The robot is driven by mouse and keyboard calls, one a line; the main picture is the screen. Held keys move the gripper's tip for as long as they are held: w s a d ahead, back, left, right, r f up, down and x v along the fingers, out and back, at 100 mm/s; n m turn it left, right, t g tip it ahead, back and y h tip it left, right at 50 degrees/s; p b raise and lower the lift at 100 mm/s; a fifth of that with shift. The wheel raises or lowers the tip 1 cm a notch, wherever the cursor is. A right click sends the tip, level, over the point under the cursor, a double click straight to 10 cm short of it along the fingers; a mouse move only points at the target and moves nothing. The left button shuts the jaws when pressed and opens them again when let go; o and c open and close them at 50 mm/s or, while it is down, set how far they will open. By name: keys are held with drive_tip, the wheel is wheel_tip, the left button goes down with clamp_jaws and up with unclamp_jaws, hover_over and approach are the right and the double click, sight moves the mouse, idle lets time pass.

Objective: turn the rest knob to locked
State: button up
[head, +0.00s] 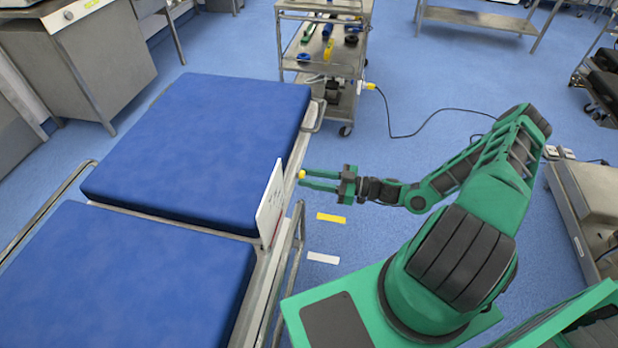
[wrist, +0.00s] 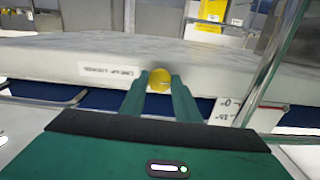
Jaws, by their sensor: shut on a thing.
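The rest knob (wrist: 159,80) is a small yellow round knob on the side of the operating table, between the tips of my gripper in the wrist view. My gripper (head: 304,180) has green fingers and is shut on the knob; the fingers also show in the wrist view (wrist: 160,88). A white label (wrist: 110,72) left of the knob seems to end in "LOCKED". Small angle marks (wrist: 225,110) stand at the lower right. The knob's pointer cannot be made out.
The operating table has blue pads (head: 200,140) and a white upright panel (head: 270,204) beside the knob. A metal rail (head: 292,262) runs along its near side. A steel cart (head: 325,65) with tools stands behind. Yellow (head: 331,217) and white (head: 323,258) strips lie on the open blue floor.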

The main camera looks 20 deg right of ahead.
drive_tip(key=shift+w+d, duration=0.15)
drive_tip(key=m, duration=0.8)
drive_tip(key=shift+w+d+m, duration=0.1)
drive_tip(key=shift+d+m, duration=0.05)
drive_tip(key=shift+m, duration=0.25)
drive_tip(key=m, duration=0.4)
drive_tip(key=shift+m, duration=2.4)
drive_tip(key=o, duration=1)
drive_tip(key=shift+s, duration=0.2)
drive_tip(key=shift+o, duration=0.2)
